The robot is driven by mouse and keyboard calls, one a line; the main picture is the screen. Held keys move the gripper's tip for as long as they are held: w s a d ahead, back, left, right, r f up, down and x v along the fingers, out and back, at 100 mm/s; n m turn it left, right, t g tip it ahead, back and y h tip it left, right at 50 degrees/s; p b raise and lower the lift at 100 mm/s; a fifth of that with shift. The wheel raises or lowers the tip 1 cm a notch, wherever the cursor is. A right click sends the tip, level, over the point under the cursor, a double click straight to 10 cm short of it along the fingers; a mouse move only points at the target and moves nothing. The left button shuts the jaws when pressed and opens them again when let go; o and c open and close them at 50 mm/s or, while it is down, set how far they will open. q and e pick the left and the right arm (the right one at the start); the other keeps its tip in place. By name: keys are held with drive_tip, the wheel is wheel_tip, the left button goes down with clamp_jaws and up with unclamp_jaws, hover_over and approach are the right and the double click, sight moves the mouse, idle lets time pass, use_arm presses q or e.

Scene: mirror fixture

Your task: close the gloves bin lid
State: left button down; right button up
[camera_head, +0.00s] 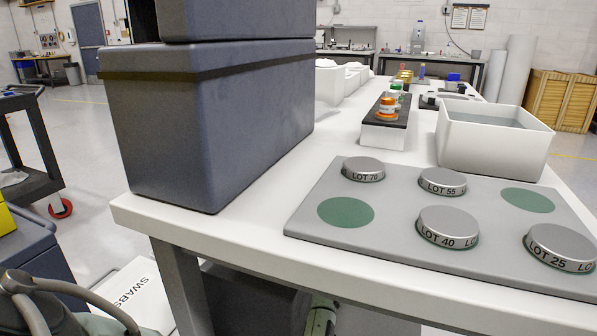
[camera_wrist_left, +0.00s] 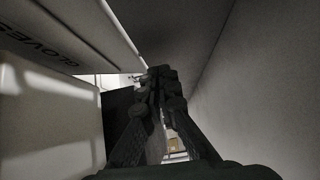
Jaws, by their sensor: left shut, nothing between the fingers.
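In the left wrist view, a pale panel with the word GLOVES (camera_wrist_left: 65,32), which looks like the gloves bin lid, slants across the upper left. A pale wall (camera_wrist_left: 45,125), probably the bin's side, stands below it at lower left, with shadow between them. How far the lid is open I cannot tell. My left gripper (camera_wrist_left: 160,78) is shut and empty, to the right of the lid's edge and apart from the wall in the picture. In the head view the gloves bin is not recognisable.
A grey wall (camera_wrist_left: 270,90) closes in on the right of my left gripper. In the head view, a white SWABS lid (camera_head: 128,292) lies low beside the white table (camera_head: 240,215). The table carries a large dark case (camera_head: 215,120), a grey board (camera_head: 390,218) with LOT discs and a white tray (camera_head: 490,150).

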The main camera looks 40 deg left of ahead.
use_arm(q)
drive_tip(key=shift+s+a, duration=0.35)
drive_tip(key=shift+a, duration=0.5)
drive_tip(key=shift+s+a, duration=0.3)
drive_tip(key=shift+a, duration=0.5)
use_arm(e)
drive_tip(key=shift+x, duration=1.15)
use_arm(q)
drive_tip(key=shift+a+p, duration=0.2)
drive_tip(key=shift+p, duration=0.1)
use_arm(e)
drive_tip(key=shift+a, duration=0.2)
